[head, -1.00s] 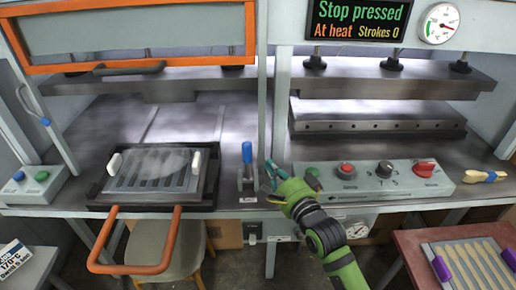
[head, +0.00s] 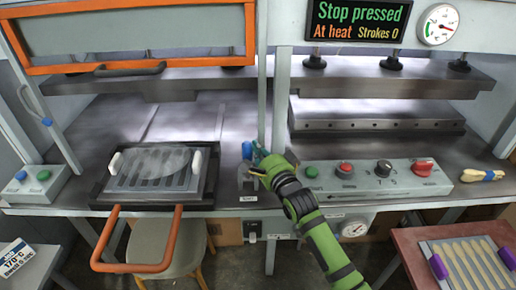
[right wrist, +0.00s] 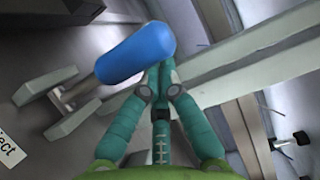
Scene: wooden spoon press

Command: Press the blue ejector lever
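The ejector lever has a blue handle (head: 247,150) on a metal bracket at the front edge of the press bench, left of the control panel. My right gripper (head: 259,155) is right beside the handle, on its right side. In the right wrist view the blue handle (right wrist: 136,54) lies across the fingertips of my right gripper (right wrist: 161,68). The teal fingers are drawn together with nothing seen between them. The tips overlap the handle's near edge; I cannot tell whether they touch. My left gripper is not in view.
The control panel (head: 375,181) with its buttons and knobs is just right of my gripper. A grey post (head: 279,110) rises behind it. A slotted mould with an orange handle (head: 135,268) sits to the left. The display (head: 358,21) reads "Stop pressed", "Strokes 0".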

